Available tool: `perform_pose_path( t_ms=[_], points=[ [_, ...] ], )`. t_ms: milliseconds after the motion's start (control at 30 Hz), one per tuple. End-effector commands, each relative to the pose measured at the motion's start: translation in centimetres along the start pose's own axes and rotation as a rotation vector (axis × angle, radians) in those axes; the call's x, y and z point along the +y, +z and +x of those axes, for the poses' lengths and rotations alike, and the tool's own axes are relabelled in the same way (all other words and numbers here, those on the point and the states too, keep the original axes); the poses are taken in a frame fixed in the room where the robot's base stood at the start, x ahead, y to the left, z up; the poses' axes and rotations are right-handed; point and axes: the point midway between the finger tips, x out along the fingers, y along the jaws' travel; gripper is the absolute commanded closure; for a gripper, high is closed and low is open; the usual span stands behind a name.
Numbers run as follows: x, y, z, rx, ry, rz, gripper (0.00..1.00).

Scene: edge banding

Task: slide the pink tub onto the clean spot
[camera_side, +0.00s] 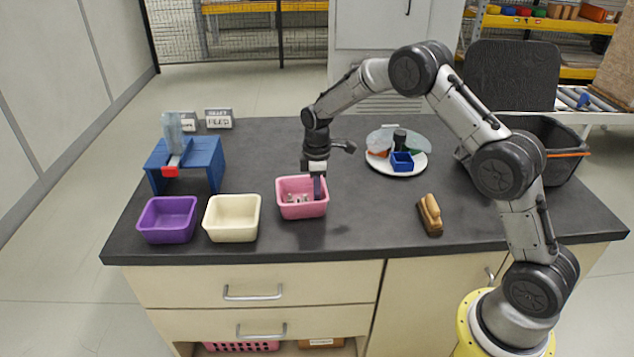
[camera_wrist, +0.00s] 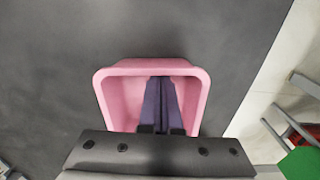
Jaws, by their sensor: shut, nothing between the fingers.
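The pink tub (camera_side: 301,210) stands upright on the dark countertop, right of a cream tub. My gripper (camera_side: 317,190) points down into the pink tub, near its right side in the side view. Its dark fingers are shut with nothing between them. In the wrist view, the pink tub (camera_wrist: 119,101) surrounds the fingers (camera_wrist: 160,84), whose tips lie close to its far wall; I cannot tell whether they touch it. Small pale bits show inside the tub in the side view, unclear. The tub's near part is hidden by my gripper body in the wrist view. I cannot make out a distinct clean spot.
The cream tub (camera_side: 232,218) and purple tub (camera_side: 167,220) stand left. A blue stand (camera_side: 205,160) is behind them. A white plate (camera_side: 415,168) with small items sits back right, and a wooden-handled brush (camera_side: 430,213) lies right. Bare countertop (camera_side: 365,215) lies between pink tub and brush.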

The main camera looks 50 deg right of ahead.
Motion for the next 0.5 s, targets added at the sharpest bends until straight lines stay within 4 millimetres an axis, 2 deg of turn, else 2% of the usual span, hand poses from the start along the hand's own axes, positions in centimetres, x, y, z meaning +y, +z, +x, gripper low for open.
perform_pose_path(
  t_ms=[133, 500],
  points=[
    [0.00, 0.00, 0.68, 0.000, 0.001, 0.000, 1.00],
    [0.01, 0.29, 0.71, 0.000, 0.000, 0.001, 1.00]
  ],
)
